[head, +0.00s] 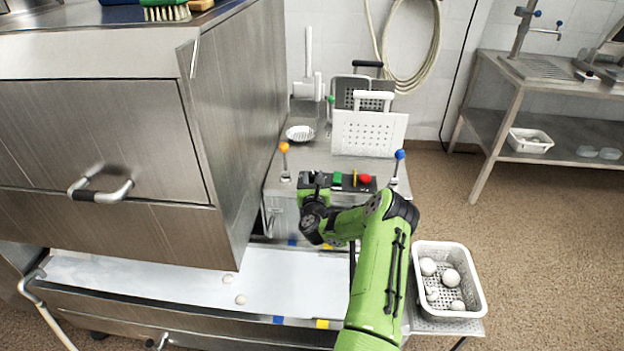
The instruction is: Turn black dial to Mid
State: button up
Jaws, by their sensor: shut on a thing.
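A dark control panel (348,186) sits on the front of the steel table, with a green button (337,178), a thin yellow piece (354,178) and a red button (366,179). My gripper (316,187) is at the left end of this panel, left of the green button, and is shut on the black dial there. The gripper and wrist hide most of the dial, so its pointer and any Mid mark cannot be read.
An orange-topped lever (284,148) stands left of the panel and a blue-topped lever (399,156) right of it. A white perforated board (368,134) stands behind. A white basket (447,247) with several pale balls is at the lower right. A steel machine (130,130) fills the left.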

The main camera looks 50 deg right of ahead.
jog(key=g+h+p, duration=0.1)
jog(key=p, duration=0.1)
jog(key=shift+a+r+m+p, duration=0.1)
jog(key=shift+r+m+p, duration=0.1)
jog(key=shift+m+p, duration=0.15)
jog(key=shift+w+m+g+h+p, duration=0.2)
jog(key=shift+m+g+h+p, duration=0.5)
jog(key=shift+g+p, duration=0.3)
jog(key=shift+f+m+g+h, duration=0.15)
jog(key=shift+m+g+h, duration=0.15)
jog(key=shift+m+g, duration=0.2)
jog(key=o, duration=1)
